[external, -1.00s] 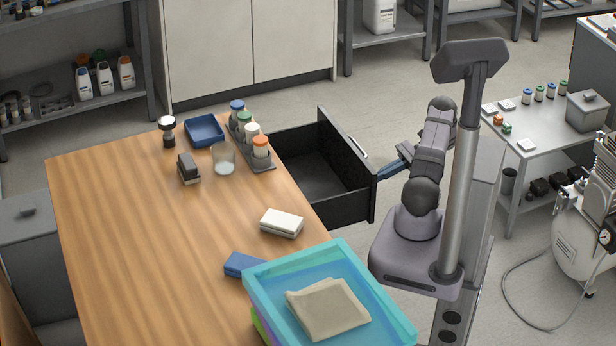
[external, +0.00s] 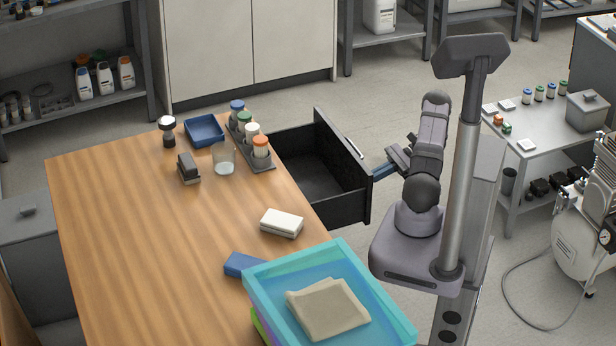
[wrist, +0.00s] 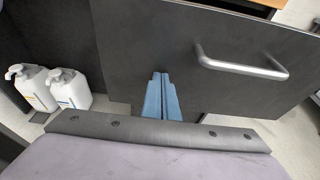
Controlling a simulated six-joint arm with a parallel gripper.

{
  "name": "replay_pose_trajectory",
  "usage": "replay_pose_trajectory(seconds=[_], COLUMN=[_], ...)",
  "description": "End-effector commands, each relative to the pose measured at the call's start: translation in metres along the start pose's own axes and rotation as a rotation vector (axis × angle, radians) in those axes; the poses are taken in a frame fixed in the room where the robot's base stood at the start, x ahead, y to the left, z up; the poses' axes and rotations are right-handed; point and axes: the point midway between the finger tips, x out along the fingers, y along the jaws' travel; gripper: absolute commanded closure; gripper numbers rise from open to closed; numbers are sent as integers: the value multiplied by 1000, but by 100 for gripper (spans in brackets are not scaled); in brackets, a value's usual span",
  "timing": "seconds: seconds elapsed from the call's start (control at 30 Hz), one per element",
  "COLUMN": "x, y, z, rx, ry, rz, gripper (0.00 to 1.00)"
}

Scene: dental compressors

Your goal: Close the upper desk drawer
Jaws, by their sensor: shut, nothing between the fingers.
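The upper desk drawer (external: 341,155) is a black drawer pulled out from the right side of the wooden desk (external: 150,240). In the external view its inside shows and looks empty. In the wrist view its dark front panel (wrist: 230,85) fills much of the picture, with a silver bar handle (wrist: 240,66). My gripper (external: 374,175) is shut and empty, its blue fingers at the near part of the drawer front. In the wrist view the fingers (wrist: 161,76) point at the panel, left of and below the handle. They look to be touching the panel or very close.
Several bottles in a rack (external: 262,164), a glass (external: 223,160) and a blue tray (external: 205,131) stand on the desk. A teal bin (external: 390,315) with a cloth sits at the near corner. White pump bottles (wrist: 68,88) show in the wrist view.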

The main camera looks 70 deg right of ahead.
Motion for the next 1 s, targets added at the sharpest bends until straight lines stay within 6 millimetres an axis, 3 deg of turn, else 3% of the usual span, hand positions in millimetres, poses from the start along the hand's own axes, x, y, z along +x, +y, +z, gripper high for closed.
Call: replay_pose_trajectory(seconds=[0.27,0.7,1.0], x=[55,171,227], y=[2,2,2], z=[22,55,71], rx=[3,0,0], ry=[-3,-1,-1], rz=[9,10,6], gripper=[100,100,100])
